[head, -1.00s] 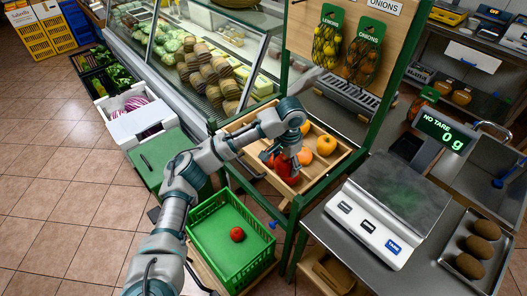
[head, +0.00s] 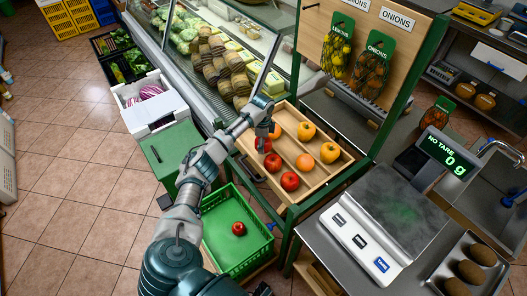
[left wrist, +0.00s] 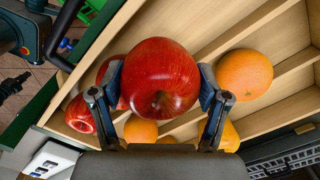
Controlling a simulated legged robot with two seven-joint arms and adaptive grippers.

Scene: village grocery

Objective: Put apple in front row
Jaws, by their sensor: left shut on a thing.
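My left gripper (head: 264,133) is shut on a red apple (head: 263,145) at the far left end of the wooden tray (head: 318,183). In the left wrist view the gripper (left wrist: 160,92) has one finger on each side of this apple (left wrist: 160,72). Two other red apples (head: 273,164) (head: 290,181) lie in the tray's front row, nearest the green crate. Whether the held apple touches the tray floor is hidden. Another red apple (head: 238,228) lies in the green crate (head: 262,246). My right gripper is not in view.
Several orange and yellow fruits (head: 305,162) lie in the tray's rows behind, split by wooden dividers. A green post (head: 398,95) and sign board stand behind. A scale (head: 375,225) is at the right, and a glass counter (head: 195,75) beyond the tray's left.

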